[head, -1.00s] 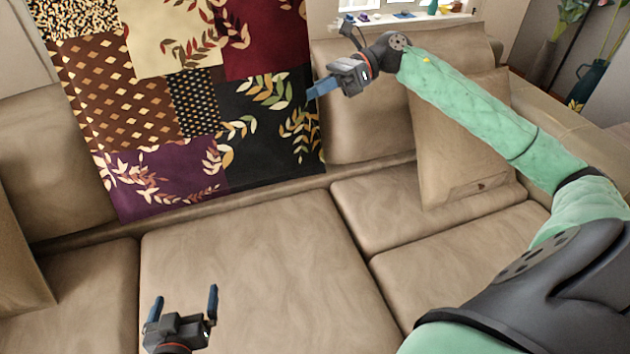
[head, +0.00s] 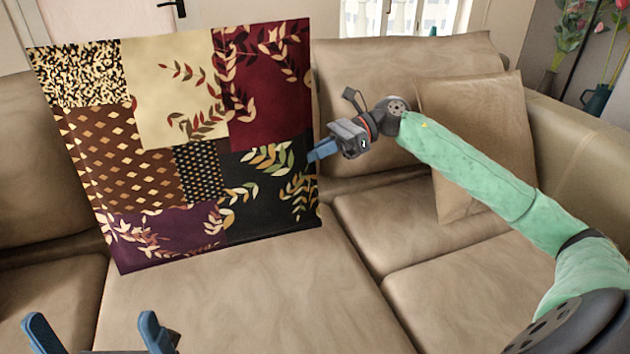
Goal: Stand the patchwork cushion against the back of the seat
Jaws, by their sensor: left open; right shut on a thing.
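The patchwork cushion (head: 190,150) is a large square with cream, maroon, purple, brown and black patches. It is nearly upright, slightly tilted in the picture, over the middle of the tan sofa seat (head: 240,290). It hides part of the sofa back (head: 400,75) behind it; I cannot tell whether it touches that back. My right gripper (head: 318,152) is shut on the cushion's right edge. My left gripper (head: 95,330) is open and empty at the bottom left, in front of the cushion and apart from it.
A plain tan cushion (head: 475,120) leans against the sofa back at the right, partly behind my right arm. The sofa armrest (head: 585,150) lies further right. Flowers in a dark vase (head: 597,100) stand beyond it. The seat in front of the cushion is clear.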

